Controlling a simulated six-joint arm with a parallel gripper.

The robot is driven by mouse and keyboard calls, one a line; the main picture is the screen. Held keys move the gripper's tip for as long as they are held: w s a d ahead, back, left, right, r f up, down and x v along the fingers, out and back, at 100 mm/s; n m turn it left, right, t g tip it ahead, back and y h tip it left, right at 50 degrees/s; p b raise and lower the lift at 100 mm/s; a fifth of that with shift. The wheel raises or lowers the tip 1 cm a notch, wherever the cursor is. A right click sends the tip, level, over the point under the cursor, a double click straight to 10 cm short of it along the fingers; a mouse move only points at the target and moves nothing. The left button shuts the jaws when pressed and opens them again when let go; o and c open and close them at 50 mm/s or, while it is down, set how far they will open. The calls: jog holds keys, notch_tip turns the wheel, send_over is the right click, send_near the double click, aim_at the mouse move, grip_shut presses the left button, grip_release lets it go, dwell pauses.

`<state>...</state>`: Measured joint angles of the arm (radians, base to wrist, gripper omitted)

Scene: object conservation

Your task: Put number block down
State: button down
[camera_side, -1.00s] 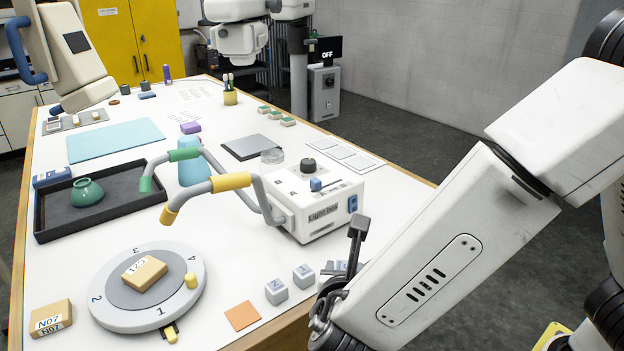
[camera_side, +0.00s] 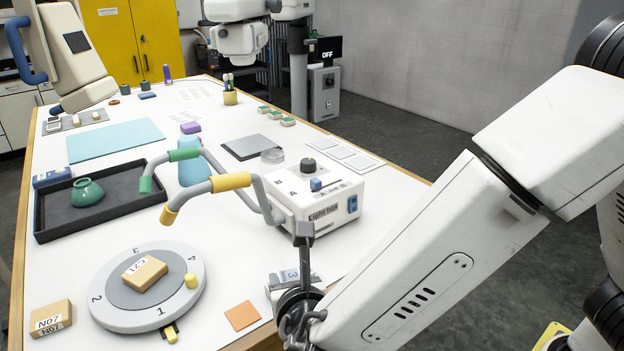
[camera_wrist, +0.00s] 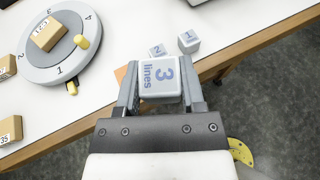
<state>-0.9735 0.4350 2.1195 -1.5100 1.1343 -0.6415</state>
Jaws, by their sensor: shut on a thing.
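A grey-white number block (camera_wrist: 160,78) with a blue "3" and the word "lines" is between the two fingers of my gripper (camera_wrist: 162,92) in the wrist view. My gripper is shut on it. The block is partly hidden by the fingers in the side view (camera_side: 291,275). Two smaller-looking number blocks, the "1" block (camera_wrist: 188,41) and the "2" block (camera_wrist: 157,50), stand on the table just beyond it in the wrist view. An orange square (camera_side: 242,316) lies flat on the table left of my gripper; the held block's height above the table is unclear.
A round numbered turntable (camera_side: 110,313) bearing a tan block (camera_side: 144,273) stands to the left. A tan N07 block (camera_side: 51,318) is beside it. A white light box (camera_side: 325,217) with bent coloured handles stands behind my gripper. The table's wooden edge (camera_wrist: 270,38) is close by on the right.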

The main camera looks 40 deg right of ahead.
aim_at(243, 315)
jog(key=w+a+f, duration=0.1)
jog(key=w+f, duration=0.1)
jog(key=w+a+f, duration=0.1)
jog(key=w+f, duration=0.1)
jog(key=w, duration=0.1)
jog(key=w+a+f, duration=0.2)
jog(key=w, duration=0.1)
jog(key=shift+f, duration=0.3)
jog(key=shift+w+a+f, duration=0.35)
jog(key=shift+w+f, duration=0.15)
jog(key=shift+f, duration=0.15)
jog(key=shift+w+a+f, duration=0.1)
jog(key=shift+w+f, duration=0.1)
jog(key=shift+f, duration=1.65)
jog(key=shift+c, duration=1)
grip_release()
jog(key=shift+f, duration=0.1)
